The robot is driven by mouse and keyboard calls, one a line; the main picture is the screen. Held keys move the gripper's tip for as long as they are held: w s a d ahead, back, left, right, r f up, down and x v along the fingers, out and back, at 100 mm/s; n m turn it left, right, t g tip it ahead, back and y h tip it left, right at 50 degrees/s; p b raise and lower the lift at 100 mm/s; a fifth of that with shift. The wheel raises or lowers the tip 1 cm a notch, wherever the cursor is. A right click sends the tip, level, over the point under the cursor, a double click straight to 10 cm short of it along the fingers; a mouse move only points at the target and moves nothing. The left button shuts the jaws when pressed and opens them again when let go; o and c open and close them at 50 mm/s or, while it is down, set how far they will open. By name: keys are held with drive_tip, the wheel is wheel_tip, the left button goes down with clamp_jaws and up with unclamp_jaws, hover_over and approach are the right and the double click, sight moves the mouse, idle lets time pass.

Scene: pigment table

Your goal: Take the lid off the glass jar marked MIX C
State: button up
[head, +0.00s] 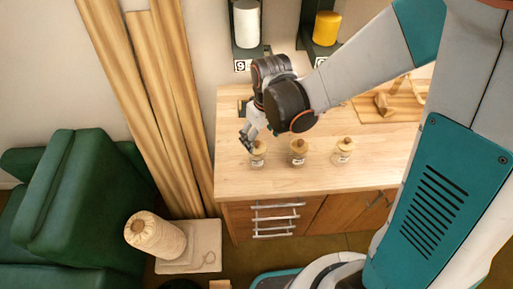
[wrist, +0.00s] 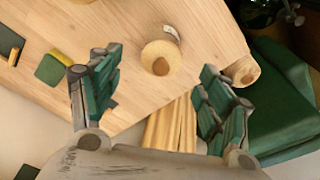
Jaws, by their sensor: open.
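Three small glass jars with pale lids and wooden knobs stand in a row on the wooden counter: a left jar (head: 258,158), a middle jar (head: 298,154) and a right jar (head: 344,153). Their labels are too small to read, so I cannot tell which is MIX C. My gripper (head: 248,140) is open and empty, just above the left jar. In the wrist view one lidded jar (wrist: 158,52) shows from above, its round knob between and beyond the spread fingers (wrist: 160,78). Part of its white label shows. I see no contact with it.
The counter (head: 235,180) ends close to the left jar. A wooden board (head: 405,108) with items lies at the back right. White (head: 246,26) and yellow (head: 325,28) cylinders stand behind. Wooden planks (head: 165,100), a green armchair (head: 80,200) and a big spool (head: 155,236) are left.

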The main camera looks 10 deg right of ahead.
sight(257, 143)
drive_tip(key=f+b, duration=0.2)
drive_tip(key=f, duration=0.1)
drive_tip(key=w+a+f+b, duration=0.1)
drive_tip(key=f, duration=0.1)
drive_tip(key=c, duration=0.9)
